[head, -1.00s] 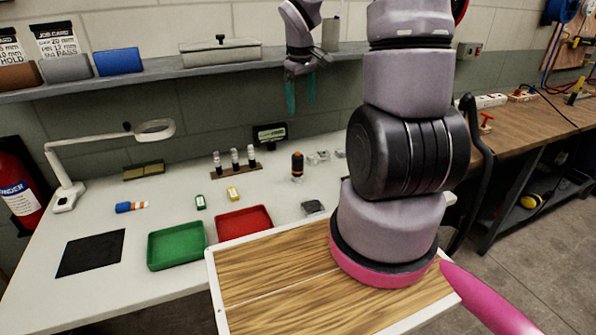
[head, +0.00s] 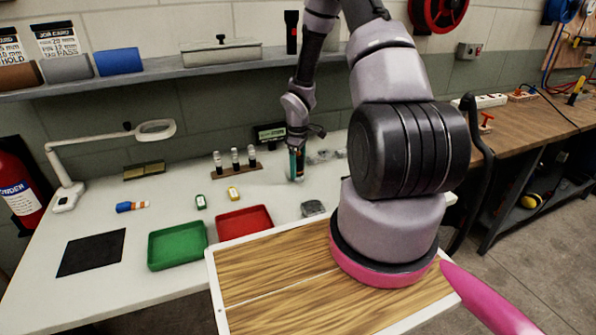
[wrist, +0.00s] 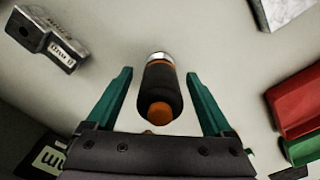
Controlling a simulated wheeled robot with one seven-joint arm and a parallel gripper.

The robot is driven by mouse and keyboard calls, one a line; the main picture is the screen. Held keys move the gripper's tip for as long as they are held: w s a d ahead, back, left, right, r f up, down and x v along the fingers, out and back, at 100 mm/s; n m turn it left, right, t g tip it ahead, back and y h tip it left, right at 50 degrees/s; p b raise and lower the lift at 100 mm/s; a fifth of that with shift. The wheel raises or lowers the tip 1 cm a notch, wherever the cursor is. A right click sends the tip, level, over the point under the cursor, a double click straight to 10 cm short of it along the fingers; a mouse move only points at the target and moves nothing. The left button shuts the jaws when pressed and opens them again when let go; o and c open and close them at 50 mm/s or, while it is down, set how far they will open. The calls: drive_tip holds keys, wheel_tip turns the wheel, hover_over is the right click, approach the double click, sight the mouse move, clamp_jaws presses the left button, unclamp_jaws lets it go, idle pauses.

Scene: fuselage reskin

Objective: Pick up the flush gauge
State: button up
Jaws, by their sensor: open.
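A black cylinder with orange bands and an orange end (wrist: 160,88), which I take to be the flush gauge, stands on the white bench. No readable label confirms this. My gripper (wrist: 158,76) is open, with one teal finger on each side of the cylinder and visible gaps between in the wrist view. In the head view my gripper (head: 296,164) points down at the cylinder's spot and hides most of it. Nothing is held.
A rack of small bottles (head: 236,168) stands left of my gripper. A red tray (head: 244,222) and a green tray (head: 177,246) lie nearer me. A dark grey block (head: 313,208) is in front. A shelf (head: 180,75) runs along the wall behind.

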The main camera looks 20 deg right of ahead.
wheel_tip(320, 180, down, 2)
drive_tip(key=shift+f, duration=0.2)
clamp_jaws()
